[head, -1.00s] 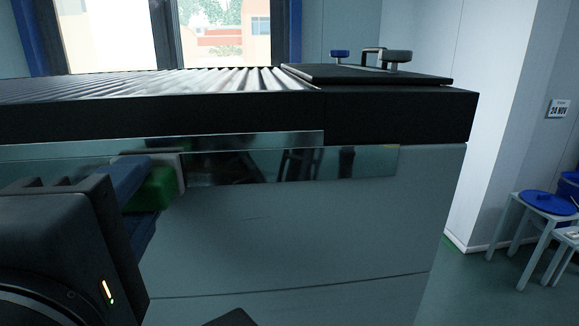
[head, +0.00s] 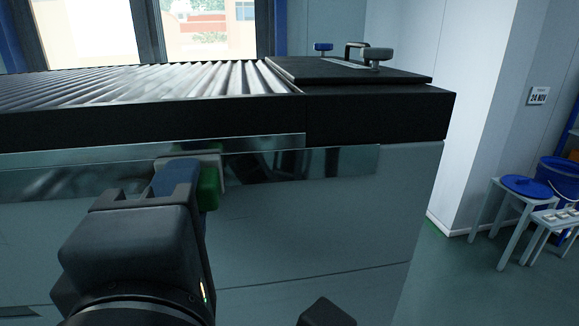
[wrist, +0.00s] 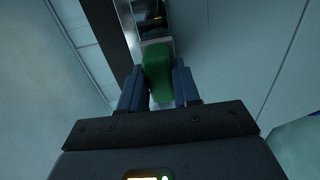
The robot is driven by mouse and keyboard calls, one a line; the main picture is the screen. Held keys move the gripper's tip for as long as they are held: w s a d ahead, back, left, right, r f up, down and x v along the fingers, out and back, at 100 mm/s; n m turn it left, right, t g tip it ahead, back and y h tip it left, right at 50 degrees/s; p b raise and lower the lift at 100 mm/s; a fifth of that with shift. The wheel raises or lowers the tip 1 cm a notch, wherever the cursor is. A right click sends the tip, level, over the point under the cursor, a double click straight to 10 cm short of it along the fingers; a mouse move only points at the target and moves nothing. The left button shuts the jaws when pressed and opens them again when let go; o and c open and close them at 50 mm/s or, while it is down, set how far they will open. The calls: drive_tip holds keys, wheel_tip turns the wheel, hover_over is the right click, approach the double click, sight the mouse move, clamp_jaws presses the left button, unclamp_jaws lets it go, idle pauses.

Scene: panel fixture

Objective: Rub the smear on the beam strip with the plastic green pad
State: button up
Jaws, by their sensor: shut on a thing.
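The plastic green pad (head: 209,188) is held between the blue fingers of my gripper (head: 188,180), which also shows in the wrist view (wrist: 158,68). The pad (wrist: 157,76) sits between both fingers there. A pale plate (head: 214,162) shows at the pad's far side, against or just in front of the beam strip. The beam strip (head: 335,161) is a shiny metal band along the front of the unit, and it also shows in the wrist view (wrist: 150,22). Dark patches on it look like reflections. I cannot make out the smear. Whether the pad touches the strip is unclear.
A black ledge (head: 380,122) juts out above the strip, with a ridged metal top (head: 200,82) over it. A black lid (head: 350,70) with a handle lies at the right end. A stool with a blue lid (head: 525,186) stands far right. Floor space before it is free.

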drive_tip(key=shift+w+d+p, duration=0.25)
drive_tip(key=shift+d, duration=0.8)
drive_tip(key=shift+w+d+p, duration=0.25)
drive_tip(key=shift+d+p, duration=0.05)
drive_tip(key=shift+d, duration=0.75)
drive_tip(key=shift+w+d+p, duration=0.25)
drive_tip(key=shift+d, duration=0.8)
drive_tip(key=shift+s+a, duration=0.3)
drive_tip(key=shift+a, duration=0.65)
drive_tip(key=shift+s+a, duration=0.25)
drive_tip(key=shift+a, duration=0.65)
drive_tip(key=shift+s+a, duration=0.4)
drive_tip(key=shift+a, duration=1.4)
drive_tip(key=shift+s+a, duration=0.35)
drive_tip(key=shift+a, duration=1.45)
drive_tip(key=shift+s+a, duration=0.4)
drive_tip(key=shift+a, duration=1.4)
drive_tip(key=shift+s, duration=0.45)
drive_tip(key=shift+v, duration=2.55)
drive_tip(key=shift+s, duration=0.1)
